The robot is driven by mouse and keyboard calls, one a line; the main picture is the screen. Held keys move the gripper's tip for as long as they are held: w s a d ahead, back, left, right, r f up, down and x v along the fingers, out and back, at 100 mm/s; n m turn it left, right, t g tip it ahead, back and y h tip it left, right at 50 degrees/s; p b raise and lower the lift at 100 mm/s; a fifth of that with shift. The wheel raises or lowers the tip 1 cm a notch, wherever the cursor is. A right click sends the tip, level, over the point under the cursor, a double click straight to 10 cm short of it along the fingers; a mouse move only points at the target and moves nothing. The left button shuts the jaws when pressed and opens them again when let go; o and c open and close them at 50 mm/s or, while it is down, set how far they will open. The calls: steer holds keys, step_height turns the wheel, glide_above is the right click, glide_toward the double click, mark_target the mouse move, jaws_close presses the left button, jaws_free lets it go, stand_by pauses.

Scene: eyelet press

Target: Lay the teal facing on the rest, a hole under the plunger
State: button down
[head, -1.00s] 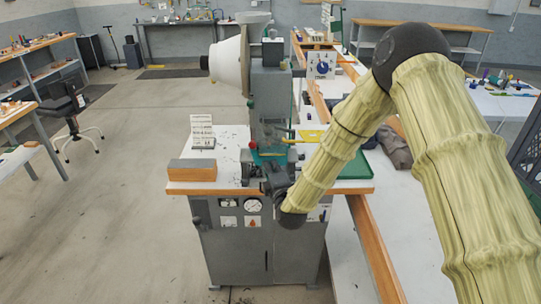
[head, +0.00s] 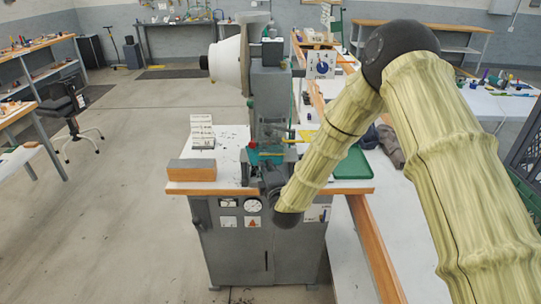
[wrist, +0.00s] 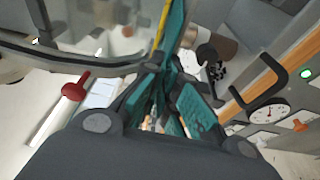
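The press (head: 270,100) stands on a white-topped bench, with a large pale cone at its upper left. My gripper (head: 268,177) is low in front of the press, partly hidden by my arm. The teal facing (head: 265,157) shows as a thin teal patch at the press front, just beyond the gripper. In the wrist view my gripper (wrist: 168,105) looks closed around the teal facing (wrist: 174,28), which runs up from between the fingers, nearly edge-on. The plunger, the rest and the facing's holes cannot be made out clearly; whether the facing touches the rest cannot be told.
A wood-and-grey block (head: 192,170) lies at the bench's left front. A printed card stand (head: 202,132) is behind it. A green tray (head: 353,163) lies to the right. In the wrist view a red-knobbed handle (wrist: 70,88) is left and a gauge (wrist: 268,114) right.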

steer(key=shift+a+r, duration=0.1)
steer(key=shift+a, duration=0.9)
steer(key=shift+a, duration=0.2)
steer(key=shift+f+b, duration=0.2)
steer(key=shift+b, duration=0.6)
stand_by(0.8)
stand_by(0.5)
steer(key=c, duration=1.6)
jaws_free()
steer(key=shift+o, duration=0.2)
steer(key=s, duration=0.7)
